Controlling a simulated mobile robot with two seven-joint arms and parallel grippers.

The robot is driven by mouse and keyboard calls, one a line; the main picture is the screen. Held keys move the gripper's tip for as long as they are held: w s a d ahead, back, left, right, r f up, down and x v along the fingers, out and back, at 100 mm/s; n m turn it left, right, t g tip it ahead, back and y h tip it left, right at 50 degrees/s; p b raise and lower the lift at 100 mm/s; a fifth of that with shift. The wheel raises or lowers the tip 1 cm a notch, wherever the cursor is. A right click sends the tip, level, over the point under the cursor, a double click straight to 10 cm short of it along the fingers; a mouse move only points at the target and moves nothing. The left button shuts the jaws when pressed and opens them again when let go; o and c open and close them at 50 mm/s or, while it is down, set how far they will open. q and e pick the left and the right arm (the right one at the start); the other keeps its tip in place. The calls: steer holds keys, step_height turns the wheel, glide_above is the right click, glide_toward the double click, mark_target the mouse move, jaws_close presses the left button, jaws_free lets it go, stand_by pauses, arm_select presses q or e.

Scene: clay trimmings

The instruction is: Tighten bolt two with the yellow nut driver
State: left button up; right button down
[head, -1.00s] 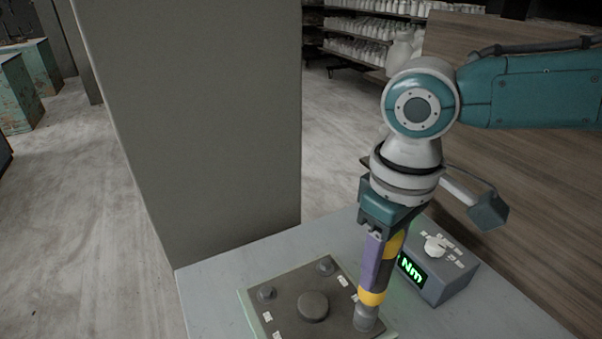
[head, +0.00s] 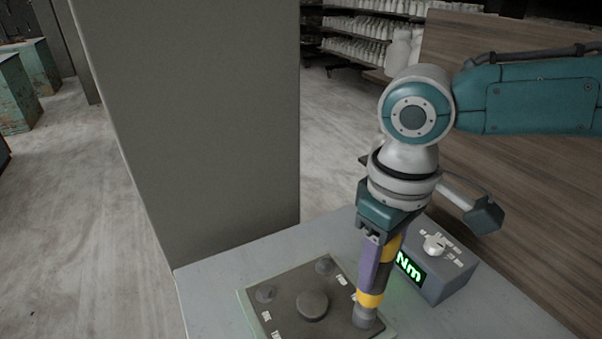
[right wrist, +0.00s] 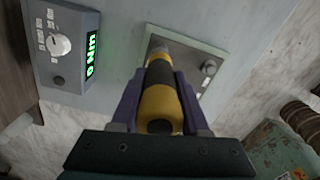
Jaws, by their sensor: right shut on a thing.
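The yellow nut driver (head: 370,299) has yellow and dark bands and a grey socket end. My right gripper (head: 375,272) is shut on it, its purple fingers on either side of the handle. The driver stands slightly tilted, its socket over the near right corner of a dark bolt plate (head: 290,300). The bolt under the socket is hidden, and I cannot tell how it is seated. The right wrist view also shows the driver (right wrist: 160,100) between the fingers. My left gripper is not in view.
A round dark knob (head: 312,305) rises mid-plate. A tall grey pillar (head: 200,120) stands behind the table (head: 215,270).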

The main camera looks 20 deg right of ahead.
steer(key=shift+p, duration=0.3)
stand_by(0.6)
steer(key=shift+f+p, duration=0.15)
steer(key=shift+p, duration=0.15)
stand_by(0.6)
steer(key=shift+f+p, duration=0.1)
steer(key=shift+p, duration=0.3)
stand_by(0.8)
steer(key=shift+f, duration=0.1)
stand_by(0.5)
steer(key=shift+d+f, duration=0.1)
stand_by(0.7)
steer(key=shift+s, duration=0.1)
stand_by(1.3)
